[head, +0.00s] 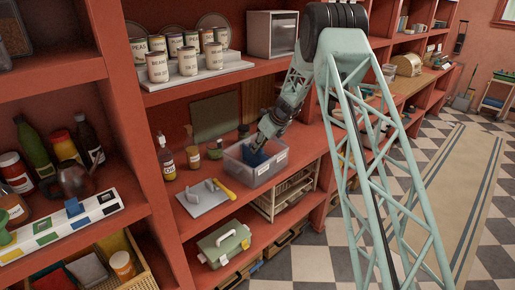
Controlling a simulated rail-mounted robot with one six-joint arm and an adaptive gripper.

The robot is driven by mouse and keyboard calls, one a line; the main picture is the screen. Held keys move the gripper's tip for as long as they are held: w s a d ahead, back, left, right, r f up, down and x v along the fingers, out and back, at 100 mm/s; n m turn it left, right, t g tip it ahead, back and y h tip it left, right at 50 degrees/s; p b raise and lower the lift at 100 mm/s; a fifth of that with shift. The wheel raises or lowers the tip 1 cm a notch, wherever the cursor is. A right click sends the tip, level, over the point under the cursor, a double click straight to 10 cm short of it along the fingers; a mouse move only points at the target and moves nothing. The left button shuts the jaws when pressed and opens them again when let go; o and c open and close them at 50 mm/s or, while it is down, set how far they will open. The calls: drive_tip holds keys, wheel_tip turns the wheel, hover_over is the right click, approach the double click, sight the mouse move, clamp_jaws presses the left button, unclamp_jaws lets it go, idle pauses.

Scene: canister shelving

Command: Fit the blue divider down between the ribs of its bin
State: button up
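The bin (266,178) is a clear grey box with a small white label on its front, standing on the middle shelf of the red shelving. The blue divider (257,157) shows inside the bin, low and a little tilted. My gripper (258,145) reaches down into the bin from the upper right, with its tips at the top of the divider. The fingers are too small and dark to show whether they are closed on it. The ribs and the divider's lower edge are hidden by the bin's front wall.
A grey board with a yellow-handled tool (224,190) lies left of the bin. Bottles (166,158) and jars stand behind it. A shelf of cans (188,60) is above. A wire basket (290,192) and a green case (224,243) sit below.

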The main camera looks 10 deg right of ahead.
drive_tip(key=o, duration=0.3)
drive_tip(key=shift+o, duration=0.2)
drive_tip(key=shift+r, duration=0.15)
drive_tip(key=v, duration=1.1)
drive_tip(key=shift+s+d+r, duration=0.2)
drive_tip(key=shift+s+r, duration=0.05)
drive_tip(key=shift+r, duration=0.05)
idle(0.7)
